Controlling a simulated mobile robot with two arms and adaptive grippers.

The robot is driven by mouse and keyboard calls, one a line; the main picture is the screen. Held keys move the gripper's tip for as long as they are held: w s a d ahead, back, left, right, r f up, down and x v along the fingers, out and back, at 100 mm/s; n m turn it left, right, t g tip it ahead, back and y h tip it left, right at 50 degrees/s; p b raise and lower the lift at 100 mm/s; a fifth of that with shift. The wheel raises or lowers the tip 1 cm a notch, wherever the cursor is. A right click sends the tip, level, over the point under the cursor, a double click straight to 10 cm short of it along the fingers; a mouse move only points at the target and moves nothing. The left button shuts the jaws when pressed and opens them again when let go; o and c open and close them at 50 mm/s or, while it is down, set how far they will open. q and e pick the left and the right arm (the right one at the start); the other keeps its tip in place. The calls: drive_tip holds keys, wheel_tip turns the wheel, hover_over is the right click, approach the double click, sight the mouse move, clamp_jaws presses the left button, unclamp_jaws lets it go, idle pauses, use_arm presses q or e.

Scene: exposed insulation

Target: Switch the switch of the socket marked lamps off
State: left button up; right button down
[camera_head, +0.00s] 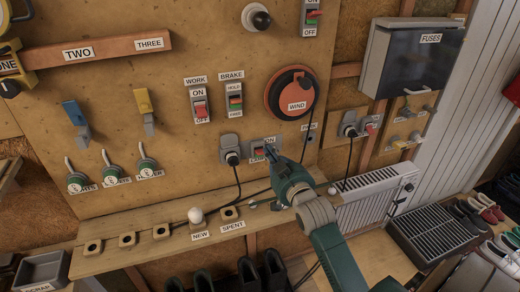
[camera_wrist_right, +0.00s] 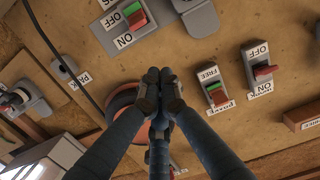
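The lamps socket (camera_head: 231,147) is on the board at centre, with a black plug and cable in its left part. Its red and green switch (camera_head: 260,151) is on the right part, with an ON label above and a partly hidden label below. The switch also shows at the top of the right wrist view (camera_wrist_right: 134,17), red part standing out beside the green. My right gripper (camera_head: 272,155) is at the right edge of this switch in the head view. Its fingers (camera_wrist_right: 160,88) are together and empty, apart from the switch in the wrist view. My left gripper is out of view.
The red WIND dial (camera_head: 289,92) is above, with the WORK (camera_head: 200,106) and BRAKE (camera_head: 234,99) switches at its left. Another socket (camera_head: 351,123) with a plug is to the right. A wooden shelf (camera_head: 150,250) with a white bulb (camera_head: 195,215) juts out below.

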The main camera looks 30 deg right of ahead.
sight(260, 152)
drive_tip(key=p+x, duration=0.2)
drive_tip(key=x, duration=0.8)
drive_tip(key=shift+w+a+r, duration=0.1)
drive_tip(key=shift+w, duration=0.25)
drive_tip(key=f, duration=0.1)
drive_tip(key=s+f+p, duration=0.1)
drive_tip(key=shift+s+a+f, duration=0.15)
drive_tip(key=shift+s+f, duration=0.05)
drive_tip(key=shift+f, duration=0.2)
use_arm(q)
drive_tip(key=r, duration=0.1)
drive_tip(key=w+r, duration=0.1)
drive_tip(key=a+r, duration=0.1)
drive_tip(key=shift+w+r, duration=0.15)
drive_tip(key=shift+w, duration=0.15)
use_arm(e)
drive_tip(key=shift+s+a+f, duration=0.1)
drive_tip(key=shift+s+f, duration=0.2)
drive_tip(key=shift+f, duration=0.3)
